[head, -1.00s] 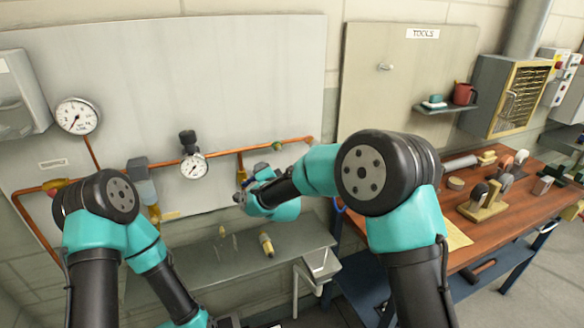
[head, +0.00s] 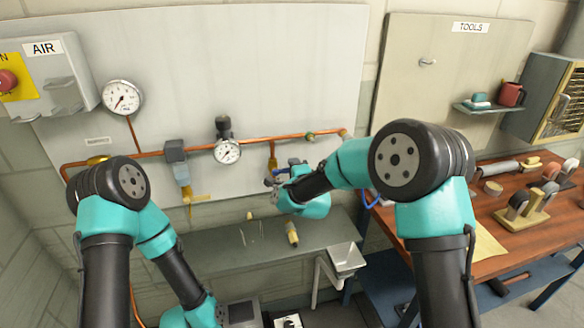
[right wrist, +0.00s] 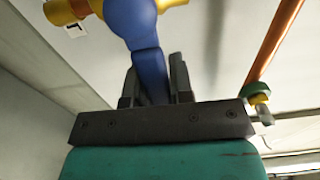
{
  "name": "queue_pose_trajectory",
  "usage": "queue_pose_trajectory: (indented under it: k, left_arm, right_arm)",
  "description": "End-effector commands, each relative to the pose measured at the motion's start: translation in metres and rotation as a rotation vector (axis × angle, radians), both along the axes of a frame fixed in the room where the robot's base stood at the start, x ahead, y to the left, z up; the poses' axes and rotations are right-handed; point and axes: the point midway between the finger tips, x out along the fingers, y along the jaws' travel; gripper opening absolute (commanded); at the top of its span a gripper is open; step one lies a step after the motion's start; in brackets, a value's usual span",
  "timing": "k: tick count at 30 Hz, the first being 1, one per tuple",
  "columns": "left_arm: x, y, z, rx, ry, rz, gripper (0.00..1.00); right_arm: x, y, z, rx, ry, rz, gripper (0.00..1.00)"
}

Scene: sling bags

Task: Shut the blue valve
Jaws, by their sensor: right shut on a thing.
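The blue valve handle (right wrist: 150,65) fills the upper middle of the right wrist view and runs down between my right fingers. My right gripper (right wrist: 157,88) is shut on it, with one dark finger on each side. The handle's upper end meets a brass valve body (right wrist: 68,10). In the head view my right gripper (head: 274,180) is at the copper pipe's lower branch, and my wrist largely hides the valve. My left arm hangs down at the lower left of the head view; its fingers do not show.
A grey shelf (head: 225,258) with small parts lies below. A wooden workbench (head: 490,225) stands right.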

Motion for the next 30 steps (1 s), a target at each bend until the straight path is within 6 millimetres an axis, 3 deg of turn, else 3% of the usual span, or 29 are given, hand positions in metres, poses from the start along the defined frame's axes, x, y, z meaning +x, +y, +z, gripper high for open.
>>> queue_pose_trajectory:
  k: [1, 2, 10, 22, 30]
  left_arm:
    - [0.0, 0.0, 0.0, 0.0, 0.0, 0.0, 0.47]
    - [0.0, 0.0, 0.0, 0.0, 0.0, 0.0, 0.47]
    - [0.0, 0.0, 0.0, 0.0, 0.0, 0.0, 0.47]
    - [0.0, 0.0, 0.0, 0.0, 0.0, 0.0, 0.47]
    - [0.0, 0.0, 0.0, 0.0, 0.0, 0.0, 0.47]
  right_arm:
    - [0.0, 0.0, -0.002, 0.003, 0.005, 0.0, 0.0]
    - [0.0, 0.0, -0.002, 0.003, 0.005, -0.001, 0.22]
    - [0.0, 0.0, -0.001, 0.001, 0.002, 0.0, 0.47]
    - [-0.006, -0.002, 0.0, 0.001, 0.0, 0.0, 0.47]
    - [-0.04, -0.012, 0.0, 0.0, 0.002, 0.0, 0.47]
